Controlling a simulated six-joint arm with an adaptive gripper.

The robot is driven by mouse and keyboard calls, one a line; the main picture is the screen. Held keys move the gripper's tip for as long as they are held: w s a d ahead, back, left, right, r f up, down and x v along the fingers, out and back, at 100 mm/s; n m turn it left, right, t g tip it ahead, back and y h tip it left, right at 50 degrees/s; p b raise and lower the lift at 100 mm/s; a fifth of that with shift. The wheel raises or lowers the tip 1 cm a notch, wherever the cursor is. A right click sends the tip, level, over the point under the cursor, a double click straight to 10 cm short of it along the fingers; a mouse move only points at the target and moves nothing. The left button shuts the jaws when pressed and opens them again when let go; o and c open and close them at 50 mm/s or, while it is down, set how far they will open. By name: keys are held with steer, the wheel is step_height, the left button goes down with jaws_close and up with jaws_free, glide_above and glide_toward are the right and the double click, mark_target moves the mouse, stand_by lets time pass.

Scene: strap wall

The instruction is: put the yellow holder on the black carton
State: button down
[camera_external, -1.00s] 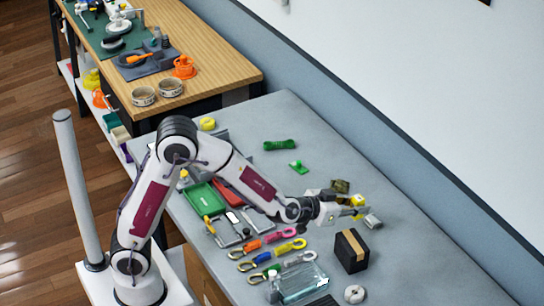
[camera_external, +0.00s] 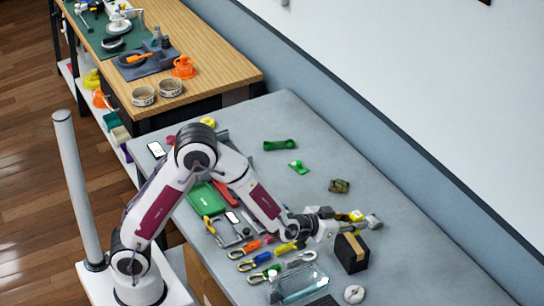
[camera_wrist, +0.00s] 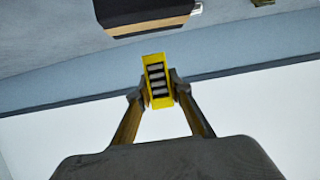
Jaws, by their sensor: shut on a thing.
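The yellow holder (camera_external: 356,215) is gripped between the fingertips of my gripper (camera_external: 346,221). The wrist view shows the holder (camera_wrist: 146,73) as a yellow frame with grey and dark bars inside, slightly tilted, with a finger on each side. The black carton (camera_external: 351,255) with a tan strip on top stands on the grey table, just below the holder in the external view. In the wrist view the carton (camera_wrist: 120,12) is at the top edge, partly cut off, apart from the holder in the picture. I cannot tell the height gap between them.
A grey block (camera_external: 374,221) lies just right of the holder. A camouflage item (camera_external: 339,186) lies behind it. A clear container (camera_external: 298,284) and a white ring (camera_external: 354,294) lie in front. Several coloured straps lie left of the carton. The table's right side is clear.

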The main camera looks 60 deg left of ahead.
steer(key=shift+f, duration=1.85)
steer(key=shift+f, duration=0.1)
steer(key=c, duration=1.8)
jaws_free()
steer(key=shift+v, duration=6.05)
